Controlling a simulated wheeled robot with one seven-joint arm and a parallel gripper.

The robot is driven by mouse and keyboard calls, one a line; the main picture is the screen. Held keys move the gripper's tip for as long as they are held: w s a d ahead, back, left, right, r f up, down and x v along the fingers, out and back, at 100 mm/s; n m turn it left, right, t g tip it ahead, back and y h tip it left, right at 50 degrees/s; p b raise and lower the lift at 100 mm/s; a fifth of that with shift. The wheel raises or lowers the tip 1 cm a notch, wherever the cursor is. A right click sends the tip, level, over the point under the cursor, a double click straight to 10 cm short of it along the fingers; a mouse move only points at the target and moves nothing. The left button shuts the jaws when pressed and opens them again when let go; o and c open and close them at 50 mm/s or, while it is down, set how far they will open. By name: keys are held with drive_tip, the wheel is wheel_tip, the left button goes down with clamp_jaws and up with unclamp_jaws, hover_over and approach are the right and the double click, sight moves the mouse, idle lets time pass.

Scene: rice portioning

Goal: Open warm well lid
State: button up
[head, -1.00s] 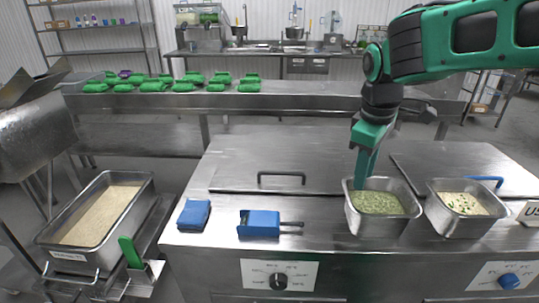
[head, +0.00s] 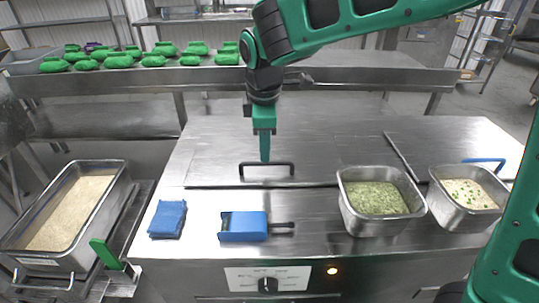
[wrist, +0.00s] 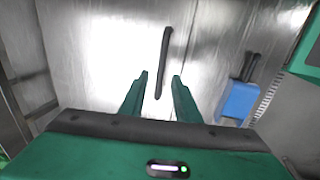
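The warm well lid (head: 215,160) is a flat steel panel lying closed on the counter, with a black bar handle (head: 268,164) near its front edge. The gripper is open and not closed on the handle. Whether the fingers touch it cannot be told.
In front of the lid lie a blue cloth (head: 168,219) and a blue block-like tool (head: 243,227) with a dark handle. A pan of green food (head: 352,216) and a pan of pale food (head: 444,206) stand at right. A rice pan (head: 112,190) is at left.

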sight(265, 164)
drive_tip(key=shift+w+f, duration=0.2)
drive_tip(key=shift+f, duration=0.9)
drive_tip(key=shift+w+f, duration=0.2)
drive_tip(key=shift+f, duration=0.85)
